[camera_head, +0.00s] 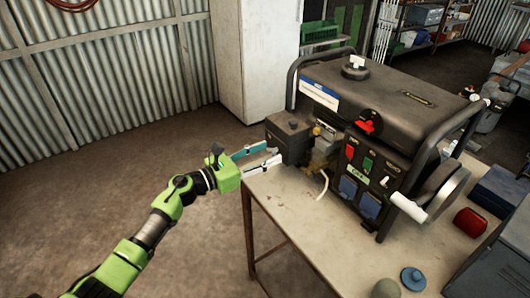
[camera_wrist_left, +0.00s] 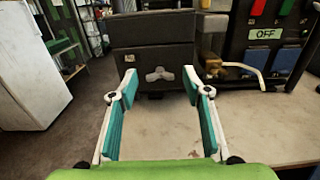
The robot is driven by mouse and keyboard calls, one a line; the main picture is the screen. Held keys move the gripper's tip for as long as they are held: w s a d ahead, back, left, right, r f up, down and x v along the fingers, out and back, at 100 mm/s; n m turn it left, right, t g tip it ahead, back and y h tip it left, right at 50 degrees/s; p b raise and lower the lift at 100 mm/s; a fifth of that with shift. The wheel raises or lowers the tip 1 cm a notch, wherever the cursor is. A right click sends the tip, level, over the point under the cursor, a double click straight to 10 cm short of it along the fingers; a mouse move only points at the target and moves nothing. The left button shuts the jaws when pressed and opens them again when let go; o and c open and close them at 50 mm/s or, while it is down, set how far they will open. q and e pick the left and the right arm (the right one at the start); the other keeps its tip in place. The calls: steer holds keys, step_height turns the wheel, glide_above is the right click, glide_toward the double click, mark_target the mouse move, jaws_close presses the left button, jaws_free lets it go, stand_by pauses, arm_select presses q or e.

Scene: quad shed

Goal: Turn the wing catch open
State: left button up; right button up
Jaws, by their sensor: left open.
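The wing catch (camera_wrist_left: 160,75) is a small grey three-lobed knob on the front of a dark box (camera_wrist_left: 152,38) in the left wrist view. That box (camera_head: 288,136) is fixed at the left end of the generator (camera_head: 385,100) in the head view; the catch itself is hard to make out there. My left gripper (camera_head: 266,154) is open, its teal-padded fingers pointing at the box's lower front. In the left wrist view the left gripper (camera_wrist_left: 160,86) has its fingers apart on either side of the catch, with nothing between the pads. My right gripper is not in view.
The generator stands on a pale worktable (camera_head: 300,207) with a bare front left area. A pale bent hose (camera_head: 323,186) hangs beside the box. A red object (camera_head: 470,222), a blue round cap (camera_head: 413,279) and a blue box (camera_head: 497,190) sit at the right. A white cabinet (camera_head: 255,55) stands behind.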

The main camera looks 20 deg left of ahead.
arm_select(q)
steer(key=shift+c, duration=0.3)
steer(key=c, duration=1)
steer(key=shift+n, duration=0.3)
steer(key=shift+n+p, duration=2.15)
steer(key=shift+n, duration=6.55)
steer(key=shift+f, duration=0.1)
steer(key=o, duration=1.1)
steer(key=shift+c, duration=0.2)
